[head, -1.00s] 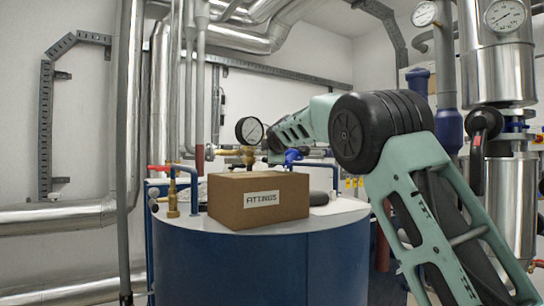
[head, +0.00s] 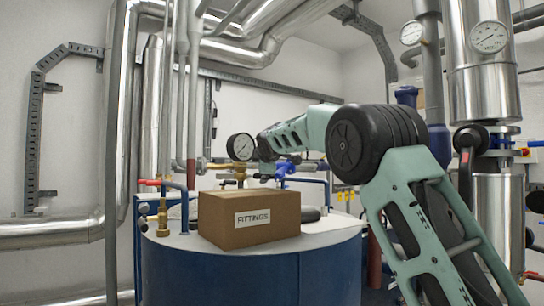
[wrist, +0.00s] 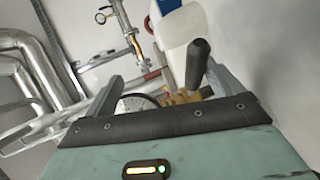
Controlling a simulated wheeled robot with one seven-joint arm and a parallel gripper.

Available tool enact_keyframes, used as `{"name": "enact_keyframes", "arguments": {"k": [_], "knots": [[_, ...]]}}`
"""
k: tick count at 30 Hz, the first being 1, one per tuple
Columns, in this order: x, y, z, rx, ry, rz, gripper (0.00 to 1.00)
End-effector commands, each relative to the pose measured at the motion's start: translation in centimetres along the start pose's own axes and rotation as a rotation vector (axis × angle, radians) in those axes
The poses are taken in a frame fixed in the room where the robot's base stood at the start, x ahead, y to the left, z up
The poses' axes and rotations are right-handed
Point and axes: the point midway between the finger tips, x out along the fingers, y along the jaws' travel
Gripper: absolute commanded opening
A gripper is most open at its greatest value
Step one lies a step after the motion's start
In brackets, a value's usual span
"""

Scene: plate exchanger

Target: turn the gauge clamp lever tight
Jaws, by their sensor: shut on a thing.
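The gauge (head: 240,147) has a white dial and dark rim and stands on a brass fitting (head: 240,172) behind the cardboard box. In the wrist view the gauge (wrist: 136,104) lies partly hidden behind my palm edge, with brass parts (wrist: 182,98) beside it. A dark, rounded lever grip (wrist: 198,62) stands up close to the right finger; I take it for the clamp lever. My gripper (wrist: 165,82) is shut on it, though the exact contact is hard to see. In the head view my gripper (head: 263,167) is small and partly hidden.
A cardboard box (head: 250,220) marked FITTINGS stands on the round blue tank's pale top (head: 335,224), in front of the gauge. A blue valve (head: 285,170) is right of my gripper. A brass valve with red handle (head: 160,195) stands left. Pipes line the wall.

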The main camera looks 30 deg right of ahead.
Motion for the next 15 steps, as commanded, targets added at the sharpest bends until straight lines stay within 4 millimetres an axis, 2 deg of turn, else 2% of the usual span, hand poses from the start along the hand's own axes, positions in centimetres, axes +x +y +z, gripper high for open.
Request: {"name": "enact_keyframes", "arguments": {"k": [1,15], "knots": [[-1.1,1.4,0.3,0.001,0.003,0.031,0.73],[-4.2,1.0,0.5,0.002,0.001,0.032,0.7]]}}
